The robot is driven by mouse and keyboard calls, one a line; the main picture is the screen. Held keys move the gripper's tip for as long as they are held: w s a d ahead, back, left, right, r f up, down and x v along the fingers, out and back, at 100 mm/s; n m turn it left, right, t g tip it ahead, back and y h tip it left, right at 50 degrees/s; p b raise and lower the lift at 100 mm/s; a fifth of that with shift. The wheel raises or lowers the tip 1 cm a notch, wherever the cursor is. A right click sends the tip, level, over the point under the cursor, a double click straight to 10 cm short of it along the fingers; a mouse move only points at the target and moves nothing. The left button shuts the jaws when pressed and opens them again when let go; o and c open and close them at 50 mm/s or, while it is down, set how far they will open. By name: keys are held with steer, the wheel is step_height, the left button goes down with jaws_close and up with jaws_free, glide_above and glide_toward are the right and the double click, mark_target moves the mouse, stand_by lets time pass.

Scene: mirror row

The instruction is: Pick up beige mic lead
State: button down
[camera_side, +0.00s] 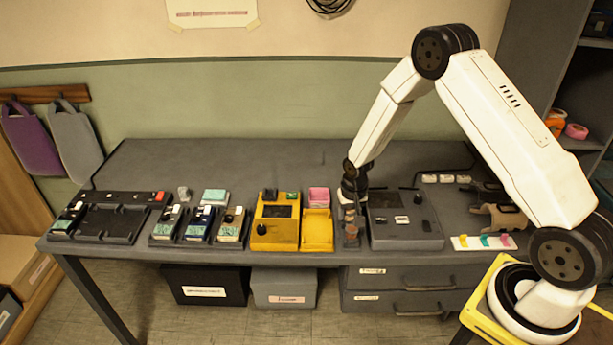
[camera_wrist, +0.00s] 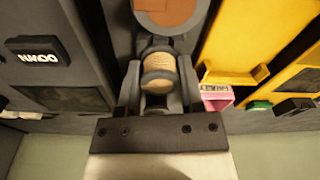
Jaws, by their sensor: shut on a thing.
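The beige mic lead (camera_wrist: 159,72) shows in the wrist view as a small tan, ribbed roll between the two grey fingers of my gripper (camera_wrist: 158,88). The fingers are shut on its sides. In the side view my gripper (camera_side: 350,207) points down at a narrow spot between the yellow unit and the grey device. The lead is too small and too covered there to make out clearly. A grey holder with a round brown top (camera_wrist: 166,10) is just beyond the lead in the wrist view. I cannot tell whether the lead still touches what is below it.
A yellow unit (camera_side: 275,237) with a yellow tray (camera_side: 317,243) and a pink block (camera_side: 319,196) stands close on the left. A grey device (camera_side: 408,238) stands close on the right. Several small modules and a dark rack (camera_side: 112,238) fill the left side. The table's back is clear.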

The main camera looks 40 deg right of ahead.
steer(key=shift+r, duration=0.2)
steer(key=shift+r, duration=0.95)
steer(key=s+a+r, duration=0.2)
steer(key=s+r, duration=0.8)
steer(key=s, duration=0.3)
steer(key=shift+s+a+r, duration=0.3)
steer(key=shift+s, duration=0.1)
steer(key=shift+w, duration=0.1)
